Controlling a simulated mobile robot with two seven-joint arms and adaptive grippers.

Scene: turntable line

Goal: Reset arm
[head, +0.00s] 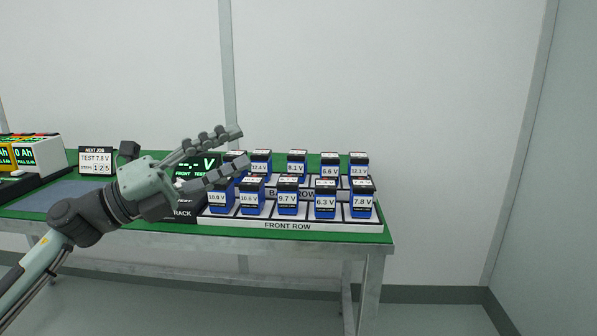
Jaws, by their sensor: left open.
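My left gripper (236,151) comes in from the left on its arm, with its two fingers spread open and nothing between them. It is in front of the left end of the battery rack and partly hides the black tester display (200,163). I cannot tell whether it touches anything. My right gripper is not in view.
Blue batteries with voltage labels stand in a front row (287,226) and a back row on the green table (385,237). A "NEXT JOB" sign (96,160) reads TEST 7.8 V. A white unit (40,155) stands far left. The floor right of the table is clear.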

